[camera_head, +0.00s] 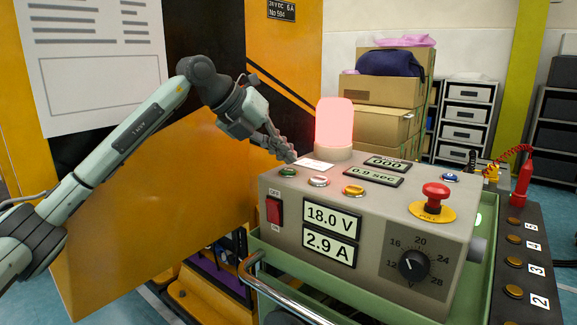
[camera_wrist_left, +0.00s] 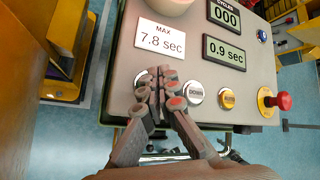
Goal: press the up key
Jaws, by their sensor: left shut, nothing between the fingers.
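The grey control box (camera_head: 385,220) has a row of round keys on its top: a green one (camera_head: 288,172), a white one with a reddish tint (camera_head: 318,181) and a yellow one (camera_head: 353,190). In the left wrist view the white key (camera_wrist_left: 195,93) reads DOWN and the yellow key (camera_wrist_left: 227,98) is beside it. The green key is hidden there behind my fingers, and its lettering is too small to read in the head view. My left gripper (camera_head: 291,157) is shut and empty, its tips just above and behind the green key. It also shows in the left wrist view (camera_wrist_left: 165,84). My right gripper is not in view.
A lit red lamp (camera_head: 334,123) stands close behind the keys. A "MAX 7.8 sec" card (camera_wrist_left: 163,39) lies near my fingertips. A display (camera_head: 373,176) reads 0.9 sec. A red emergency button (camera_head: 434,198) and a dial (camera_head: 412,265) are at the right.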

